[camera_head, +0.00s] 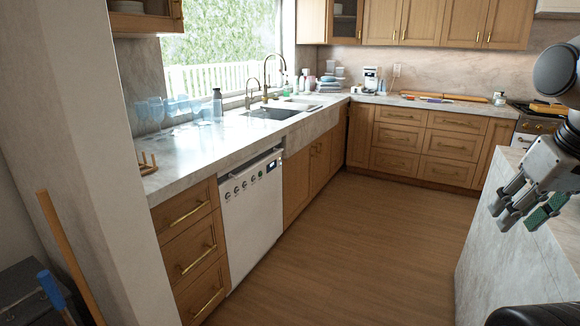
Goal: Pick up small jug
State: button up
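I cannot make out a small jug for certain in this view. My gripper (516,208) is at the right edge, pointing down and left over the near end of the marble island (492,258). Its fingers show from the side, and their gap is not clear. Most of the island top is out of frame or hidden by my arm.
Bluish glasses (170,107) and a grey bottle (217,104) stand on the left counter, near a wooden rack (147,163). Stacked containers (330,82) are in the back corner. A wall end (97,150) stands at left. The wooden floor (370,245) is clear.

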aim_at(256, 116)
jog(key=i+l, duration=0.1)
jog(key=i, duration=2.3)
jog(key=i+u, duration=0.35)
jog(key=i, duration=0.15)
jog(key=i+l+u, duration=0.3)
jog(key=i, duration=0.2)
jog(key=i+l+u, duration=0.35)
jog(key=i+j, duration=0.1)
